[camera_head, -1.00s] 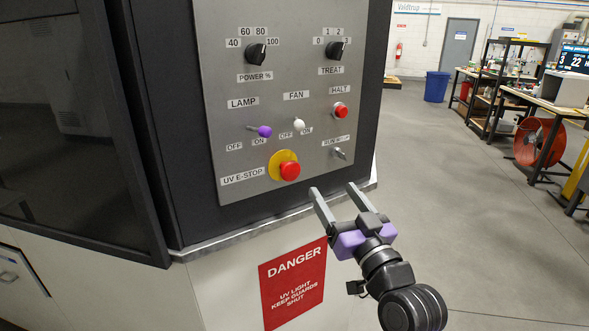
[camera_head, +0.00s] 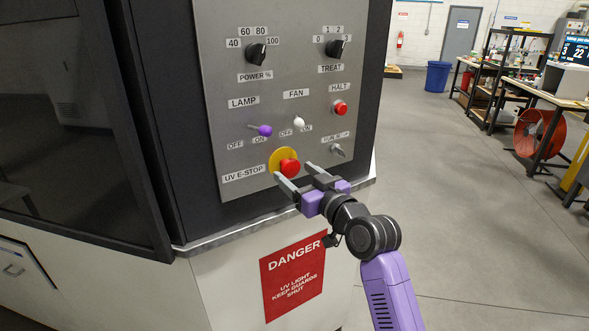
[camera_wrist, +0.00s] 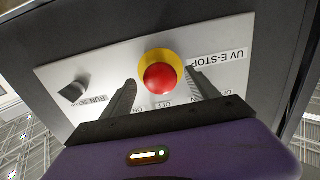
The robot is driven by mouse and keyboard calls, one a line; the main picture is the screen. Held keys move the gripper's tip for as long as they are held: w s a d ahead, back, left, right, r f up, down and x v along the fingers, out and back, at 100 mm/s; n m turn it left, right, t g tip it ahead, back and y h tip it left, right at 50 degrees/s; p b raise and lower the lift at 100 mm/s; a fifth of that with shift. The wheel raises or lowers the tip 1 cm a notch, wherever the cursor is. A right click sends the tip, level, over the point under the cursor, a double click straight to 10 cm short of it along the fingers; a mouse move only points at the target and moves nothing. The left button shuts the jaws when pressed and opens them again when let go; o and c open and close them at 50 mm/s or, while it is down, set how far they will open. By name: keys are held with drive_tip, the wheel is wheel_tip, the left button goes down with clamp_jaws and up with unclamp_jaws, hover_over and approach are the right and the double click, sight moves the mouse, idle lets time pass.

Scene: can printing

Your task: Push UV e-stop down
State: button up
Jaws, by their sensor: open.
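The UV e-stop is a red mushroom button (camera_head: 290,167) on a yellow disc (camera_head: 277,157), low on the grey control panel (camera_head: 230,110), right of its "UV E-STOP" label. In the wrist view, the red button (camera_wrist: 160,79) appears between and beyond the two spread fingertips (camera_wrist: 160,77). Whether a finger touches the button cannot be told.
A ledge (camera_head: 215,241) and a danger sign (camera_head: 292,278) lie below. The floor at right is open.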

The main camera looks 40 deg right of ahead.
drive_tip(key=shift+w, duration=0.65)
clamp_jaws()
